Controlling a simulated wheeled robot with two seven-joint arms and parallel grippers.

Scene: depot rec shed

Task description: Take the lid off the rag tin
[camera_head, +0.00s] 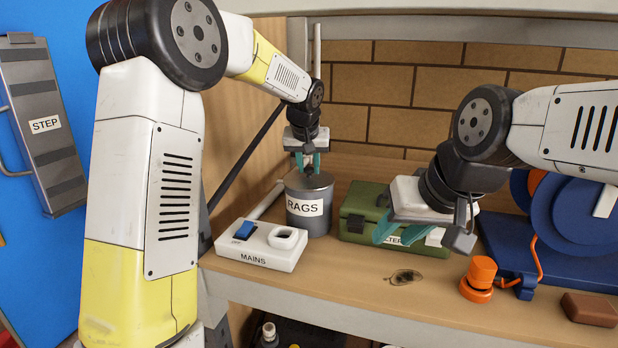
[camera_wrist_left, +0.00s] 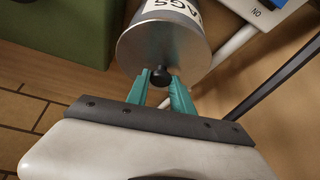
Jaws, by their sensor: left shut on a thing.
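The grey rag tin (camera_head: 309,216), labelled "RAGS", stands upright on the shelf. Its flat metal lid (camera_head: 297,183) is on top, with a dark round knob (camera_wrist_left: 160,76) in the middle. My left gripper (camera_head: 308,165) is above the tin, pointing down. In the left wrist view its teal fingers (camera_wrist_left: 160,84) are shut on the knob, one on each side. The lid (camera_wrist_left: 150,46) looks seated on the tin (camera_wrist_left: 180,8); I see no gap. My right gripper (camera_head: 402,234) is in front of the green box, with its teal fingers apart and nothing visible between them.
A white "MAINS" switch box (camera_head: 262,255) stands just left of the tin. A green box (camera_head: 357,205) is close on its right.

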